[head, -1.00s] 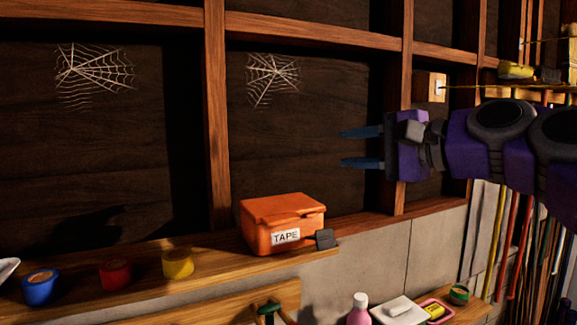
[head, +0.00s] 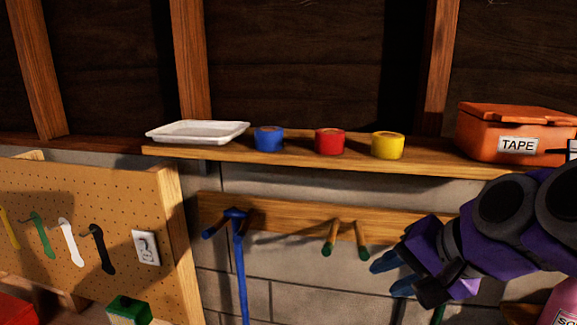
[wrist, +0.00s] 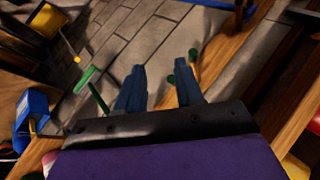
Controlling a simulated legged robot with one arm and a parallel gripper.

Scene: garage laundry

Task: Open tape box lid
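The orange tape box (head: 490,140) with a white TAPE label stands at the right end of the wooden shelf in the head view. Its lid (head: 520,113) lies on top and looks closed. A dark piece at its lower right is partly cut off by the frame edge. My gripper (head: 397,274) is below the shelf, left of and lower than the box. In the wrist view my gripper (wrist: 160,84) has its two blue fingers apart with nothing held between them. I cannot make out the box in the wrist view.
Blue (head: 269,139), red (head: 329,141) and yellow (head: 387,145) tape rolls and a white tray (head: 197,132) sit on the shelf (head: 300,156) left of the box. Below runs a peg rail (head: 290,216) with a blue-handled tool (head: 239,255). A pegboard (head: 90,205) is at left.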

